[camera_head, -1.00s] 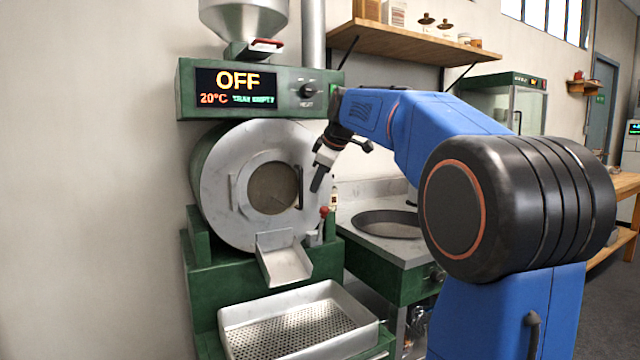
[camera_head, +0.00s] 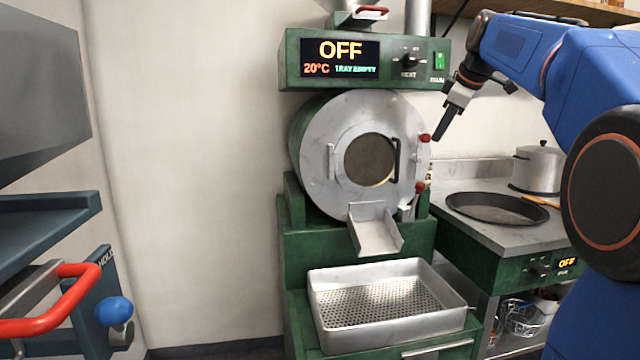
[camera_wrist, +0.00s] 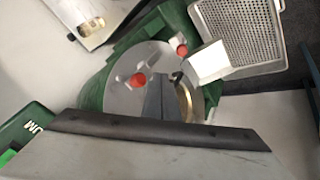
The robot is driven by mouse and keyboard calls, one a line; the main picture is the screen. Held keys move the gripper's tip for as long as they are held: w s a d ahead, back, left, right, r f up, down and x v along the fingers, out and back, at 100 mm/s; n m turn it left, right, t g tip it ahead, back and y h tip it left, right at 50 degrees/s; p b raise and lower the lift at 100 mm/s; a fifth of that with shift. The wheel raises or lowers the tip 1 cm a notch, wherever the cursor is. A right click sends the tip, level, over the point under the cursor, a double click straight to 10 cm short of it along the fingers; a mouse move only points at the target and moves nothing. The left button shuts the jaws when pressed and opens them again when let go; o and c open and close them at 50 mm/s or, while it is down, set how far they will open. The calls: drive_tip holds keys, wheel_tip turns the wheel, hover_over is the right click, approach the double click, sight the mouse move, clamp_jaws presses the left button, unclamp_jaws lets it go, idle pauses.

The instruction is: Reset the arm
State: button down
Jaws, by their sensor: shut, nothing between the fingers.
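My gripper (camera_head: 439,130) is in the head view at the right of the roaster drum (camera_head: 318,172), pointing down and slightly left. Its fingers are shut with nothing between them. It hangs in front of the wall, close to the red-knobbed lever at the drum's right edge; I cannot tell whether it touches. In the wrist view my shut fingers (camera_wrist: 160,100) show in front of the round drum face, beside its brass-rimmed window. My blue arm reaches in from the right in the head view.
The green roaster's display (camera_head: 341,58) reads OFF and 20°C. A perforated tray (camera_head: 388,310) sits below the chute (camera_head: 375,232). A dark pan (camera_head: 497,208) and a lidded pot (camera_head: 537,167) are on the right counter. A red handle (camera_head: 50,305) is at lower left.

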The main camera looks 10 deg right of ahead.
drive_tip(key=s+a+f+m, duration=0.3)
drive_tip(key=s+a+f, duration=0.3)
drive_tip(key=s+f, duration=0.6)
drive_tip(key=s+a+f+m+g, duration=0.1)
drive_tip(key=s+a+f+m, duration=0.2)
drive_tip(key=s+f, duration=0.9)
drive_tip(key=s+a+f+m+g, duration=0.1)
drive_tip(key=s+a+f+m, duration=0.2)
drive_tip(key=s+a+f, duration=0.5)
drive_tip(key=s+f, duration=0.4)
drive_tip(key=f, duration=0.3)
drive_tip(key=shift+a+f+m, duration=0.3)
drive_tip(key=shift+a+f, duration=0.05)
drive_tip(key=shift+f, duration=0.05)
drive_tip(key=shift+w+r, duration=0.1)
